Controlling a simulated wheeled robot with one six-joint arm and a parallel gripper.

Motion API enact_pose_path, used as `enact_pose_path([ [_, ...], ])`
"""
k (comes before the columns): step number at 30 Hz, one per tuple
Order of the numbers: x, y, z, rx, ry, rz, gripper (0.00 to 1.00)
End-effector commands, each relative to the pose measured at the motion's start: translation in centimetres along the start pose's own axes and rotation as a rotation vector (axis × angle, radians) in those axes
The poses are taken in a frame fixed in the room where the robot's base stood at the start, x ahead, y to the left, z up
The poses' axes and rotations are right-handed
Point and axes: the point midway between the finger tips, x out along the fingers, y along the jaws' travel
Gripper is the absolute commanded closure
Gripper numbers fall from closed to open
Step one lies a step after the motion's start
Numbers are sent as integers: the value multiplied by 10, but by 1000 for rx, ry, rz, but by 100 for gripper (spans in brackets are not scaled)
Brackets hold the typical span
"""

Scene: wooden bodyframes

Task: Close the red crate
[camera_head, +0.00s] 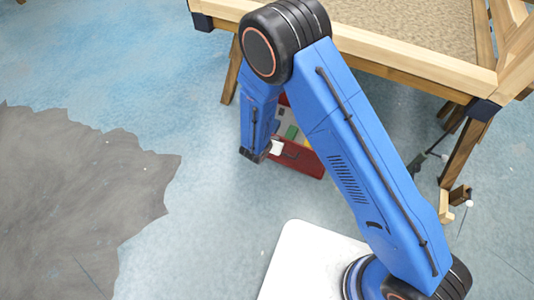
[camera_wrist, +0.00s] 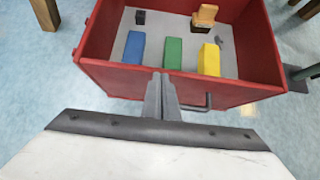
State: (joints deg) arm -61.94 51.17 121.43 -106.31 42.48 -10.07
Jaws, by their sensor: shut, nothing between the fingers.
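The red crate (camera_wrist: 110,76) is open at the top in the wrist view, with its front wall facing me. A dark bar handle (camera_wrist: 208,103) is on the right part of that wall. Inside are a blue block (camera_wrist: 134,47), a green block (camera_wrist: 173,53) and a yellow block (camera_wrist: 209,60). My gripper (camera_wrist: 161,77) is shut and empty; its tips overlap the middle of the front wall, and I cannot tell whether they touch it. In the head view the crate (camera_head: 306,163) is under the table, partly hidden by my arm.
A wooden table (camera_head: 405,68) stands above the crate, with wooden legs around it. A small black piece (camera_wrist: 140,17) and an orange-brown piece (camera_wrist: 205,15) are at the crate's back. A dark rod-like object (camera_head: 422,160) lies to the right.

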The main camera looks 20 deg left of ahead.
Motion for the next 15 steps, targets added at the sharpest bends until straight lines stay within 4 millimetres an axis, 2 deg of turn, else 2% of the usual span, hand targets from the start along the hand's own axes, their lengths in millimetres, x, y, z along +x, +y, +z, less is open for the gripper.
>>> enact_pose_path([
  [3,26,-2,25,5,-1,-3,100],
  [15,103,-2,102,5,-1,-3,100],
])
